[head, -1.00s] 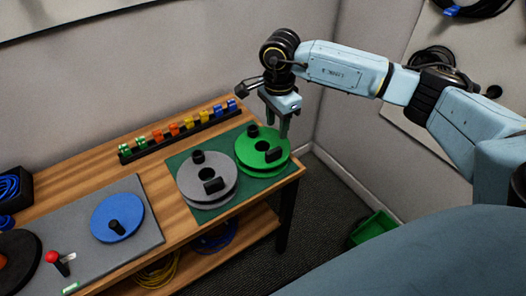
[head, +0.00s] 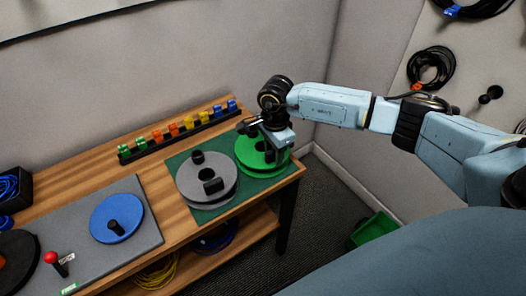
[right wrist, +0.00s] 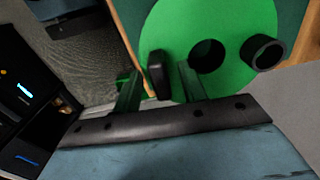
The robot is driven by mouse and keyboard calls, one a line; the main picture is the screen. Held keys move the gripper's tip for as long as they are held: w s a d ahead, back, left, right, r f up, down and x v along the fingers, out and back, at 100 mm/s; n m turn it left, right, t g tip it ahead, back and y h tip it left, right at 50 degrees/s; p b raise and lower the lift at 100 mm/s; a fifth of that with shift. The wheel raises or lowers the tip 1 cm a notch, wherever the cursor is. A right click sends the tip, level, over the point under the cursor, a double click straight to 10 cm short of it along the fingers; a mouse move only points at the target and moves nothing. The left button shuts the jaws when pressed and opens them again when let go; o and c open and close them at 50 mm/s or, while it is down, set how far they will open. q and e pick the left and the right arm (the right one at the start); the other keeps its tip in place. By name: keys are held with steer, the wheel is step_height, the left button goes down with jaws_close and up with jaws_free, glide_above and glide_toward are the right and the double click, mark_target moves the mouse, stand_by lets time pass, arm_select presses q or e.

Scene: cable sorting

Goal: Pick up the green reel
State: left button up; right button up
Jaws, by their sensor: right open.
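The green reel (head: 247,158) lies flat on a green mat (head: 178,160) at the right end of the wooden bench. In the right wrist view, the reel (right wrist: 222,25) has a dark centre hole, a black upright knob (right wrist: 264,52) and a black block-shaped grip (right wrist: 158,75). My right gripper (head: 272,153) is low over the reel's right side and hides part of it. It is open, and in the right wrist view its fingers (right wrist: 158,88) appear on either side of the black grip. I cannot tell whether they touch it. My left gripper is out of view.
A grey reel (head: 190,180) lies on the mat close to the left of the green reel. A rack of coloured clips (head: 180,135) stands behind. A blue reel (head: 103,222) lies on a grey panel further left. A green bin (head: 374,230) is on the floor at right.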

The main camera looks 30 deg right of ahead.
jaws_close()
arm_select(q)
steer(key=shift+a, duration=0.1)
arm_select(e)
steer(key=shift+r, duration=0.1)
steer(key=shift+w+r, duration=0.1)
steer(key=shift+r, duration=0.35)
steer(key=shift+s+r, duration=0.2)
steer(key=shift+r, duration=0.45)
steer(key=shift+s+r, duration=0.2)
steer(key=shift+r, duration=0.4)
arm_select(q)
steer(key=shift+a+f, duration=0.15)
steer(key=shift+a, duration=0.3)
arm_select(e)
steer(key=s+d, duration=0.1)
steer(key=s, duration=1.6)
steer(key=shift+d, duration=0.2)
